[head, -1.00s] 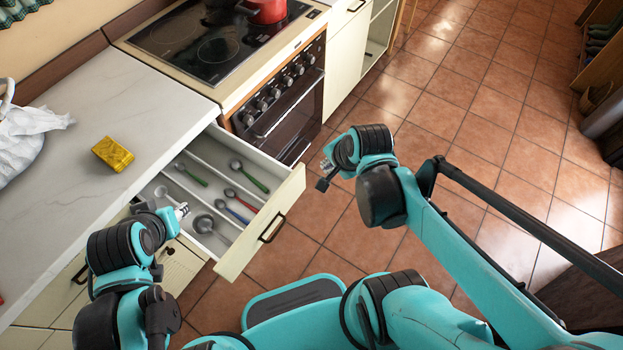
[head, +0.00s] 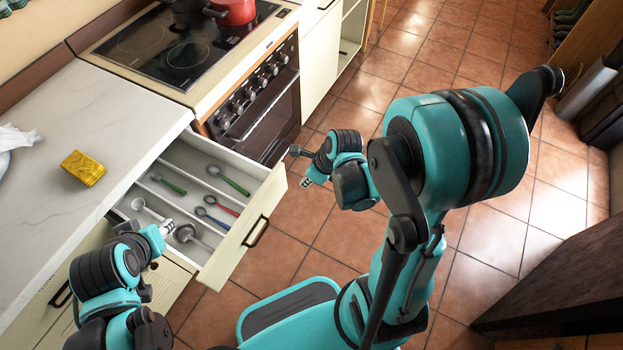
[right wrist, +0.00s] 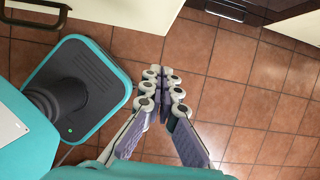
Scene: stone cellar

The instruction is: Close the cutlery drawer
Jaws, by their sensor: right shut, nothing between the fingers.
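The cutlery drawer (head: 245,232) stands open below the counter, beside the oven. Its cream front and black handle (head: 257,232) face the floor side in the head view. Spoons and ladles with green, red and blue handles lie in its compartments. In the right wrist view, a cream front (right wrist: 140,14) and a dark handle (right wrist: 36,10) show at the top left. My right gripper (head: 306,183) is to the right of the drawer front, apart from it. Its fingers are together and empty in the right wrist view (right wrist: 160,74). My left gripper (head: 167,228) is by the drawer's near side; its jaws are too small to read.
The oven and hob (head: 250,95) are beyond the drawer, with a red pot (head: 232,12) on top. A yellow box (head: 83,168) and a white bag lie on the counter (head: 110,110).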

